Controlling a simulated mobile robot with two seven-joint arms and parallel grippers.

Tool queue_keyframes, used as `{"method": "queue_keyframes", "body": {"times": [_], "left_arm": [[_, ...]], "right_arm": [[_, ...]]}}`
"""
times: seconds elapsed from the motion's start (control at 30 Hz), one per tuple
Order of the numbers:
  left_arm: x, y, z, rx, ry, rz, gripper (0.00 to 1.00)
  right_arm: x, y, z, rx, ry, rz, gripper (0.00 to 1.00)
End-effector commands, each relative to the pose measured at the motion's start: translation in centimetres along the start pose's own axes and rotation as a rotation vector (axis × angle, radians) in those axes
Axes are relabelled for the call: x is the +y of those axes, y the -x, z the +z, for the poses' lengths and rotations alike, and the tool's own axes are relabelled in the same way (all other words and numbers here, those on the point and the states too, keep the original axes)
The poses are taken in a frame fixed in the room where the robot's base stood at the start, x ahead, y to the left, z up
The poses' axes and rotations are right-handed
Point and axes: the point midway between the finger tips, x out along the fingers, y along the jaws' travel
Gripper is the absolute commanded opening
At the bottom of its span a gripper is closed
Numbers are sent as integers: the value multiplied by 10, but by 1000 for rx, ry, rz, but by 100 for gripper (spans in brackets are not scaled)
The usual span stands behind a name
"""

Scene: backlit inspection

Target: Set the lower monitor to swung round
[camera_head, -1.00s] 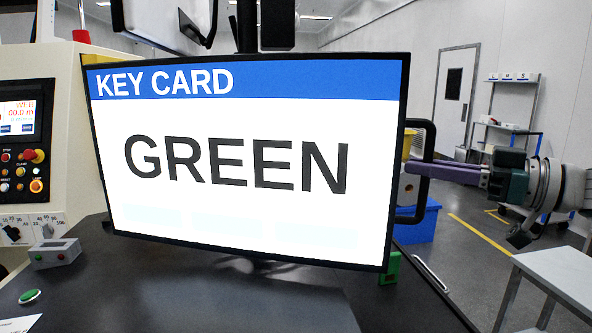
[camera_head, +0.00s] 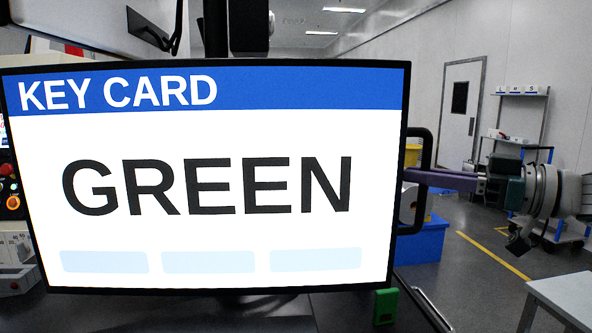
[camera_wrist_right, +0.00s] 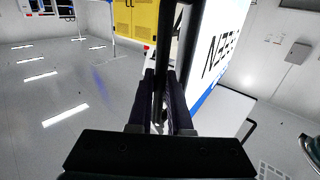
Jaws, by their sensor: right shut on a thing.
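The lower monitor (camera_head: 215,235) fills much of the head view, its lit screen facing me nearly square-on and reading "KEY CARD" and "GREEN". A black loop handle (camera_head: 429,145) stands out from its right edge. My right gripper (camera_head: 415,178) reaches in from the right and is shut on this handle; its fingertips are partly hidden there. In the right wrist view the two dark fingers (camera_wrist_right: 160,105) close around the dark handle bar, with the monitor's edge and screen (camera_wrist_right: 215,55) beside them. My left gripper is not in view.
An upper monitor (camera_head: 95,25) and black post (camera_head: 215,30) are above and behind. A green block (camera_head: 385,306) sits below the monitor's lower right corner. A blue bin (camera_head: 425,243) stands behind the handle. A grey table (camera_head: 565,300) is at lower right; floor beyond is open.

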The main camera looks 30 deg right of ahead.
Motion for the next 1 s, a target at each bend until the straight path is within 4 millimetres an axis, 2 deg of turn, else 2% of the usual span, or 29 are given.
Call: {"method": "queue_keyframes", "body": {"times": [0.13,0.17,0.4,0.77,1.0], "left_arm": [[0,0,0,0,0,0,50],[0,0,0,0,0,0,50],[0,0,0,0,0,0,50],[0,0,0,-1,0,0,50],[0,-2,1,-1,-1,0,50]], "right_arm": [[0,0,0,0,-1,0,0],[0,0,0,0,-1,0,19],[0,0,0,1,-1,-2,46],[-1,3,1,0,-1,-4,47],[-1,30,2,-8,-1,-2,47]]}}
